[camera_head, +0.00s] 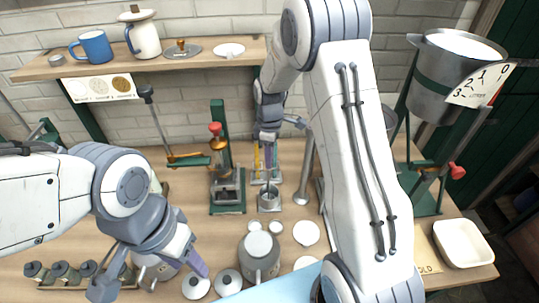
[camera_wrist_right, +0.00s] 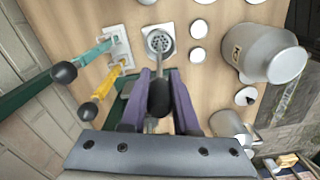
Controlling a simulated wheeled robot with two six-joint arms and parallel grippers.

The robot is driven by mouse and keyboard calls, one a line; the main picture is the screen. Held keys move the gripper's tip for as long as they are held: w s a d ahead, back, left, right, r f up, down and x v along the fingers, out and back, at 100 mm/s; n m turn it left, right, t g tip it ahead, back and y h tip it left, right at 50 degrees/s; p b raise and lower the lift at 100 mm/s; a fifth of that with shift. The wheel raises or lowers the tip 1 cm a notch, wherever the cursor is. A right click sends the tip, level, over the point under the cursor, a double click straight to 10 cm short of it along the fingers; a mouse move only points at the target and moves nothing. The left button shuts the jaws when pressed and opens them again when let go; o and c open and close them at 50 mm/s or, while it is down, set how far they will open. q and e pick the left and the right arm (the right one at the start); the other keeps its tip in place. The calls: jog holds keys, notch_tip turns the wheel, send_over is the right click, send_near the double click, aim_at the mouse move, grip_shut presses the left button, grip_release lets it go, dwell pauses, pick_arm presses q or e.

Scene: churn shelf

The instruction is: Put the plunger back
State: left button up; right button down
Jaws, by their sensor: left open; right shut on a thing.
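My right gripper (camera_wrist_right: 160,78) is shut on a plunger (camera_wrist_right: 160,97). In the right wrist view its dark knob sits between the purple fingers. The plunger points away from the camera toward a metal cup (camera_head: 269,199) on a square plate. A round perforated face shows at that plate in the right wrist view; I cannot tell whether the plunger is inside the cup or above it. A rack (camera_wrist_right: 120,45) beside it holds a teal handle (camera_wrist_right: 90,52) and a yellow handle (camera_wrist_right: 103,84), both with black knobs. My left gripper (camera_head: 150,278) is open and empty at the front left.
A green press (camera_head: 228,190) stands left of the cup. A large lidded grey can (camera_head: 260,257) and several small white discs are in front. A shelf (camera_head: 210,63) with a blue mug (camera_head: 93,47) runs along the wall. A white tray (camera_head: 463,243) lies at right.

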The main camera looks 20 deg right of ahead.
jog(key=shift+f, duration=0.5)
jog(key=c, duration=0.6)
grip_release()
jog(key=shift+r, duration=0.1)
notch_tip(320, 180, up, 10)
jog(key=b, duration=0.2)
jog(key=shift+r+b, duration=0.15)
jog(key=shift+b, duration=0.25)
jog(key=s+a+r+m+b, duration=0.1)
jog(key=s+a+m, duration=0.1)
jog(key=s+a, duration=1.15)
jog(key=s+m, duration=0.1)
jog(key=s, duration=0.4)
jog(key=s+a+f, duration=0.1)
jog(key=s, duration=0.4)
jog(key=s+a+f+m+y, duration=0.1)
jog(key=s, duration=0.4)
jog(key=shift+s+a+f+m+b, duration=0.15)
jog(key=shift+s+f+m+b, duration=0.15)
jog(key=shift+s+b, duration=0.1)
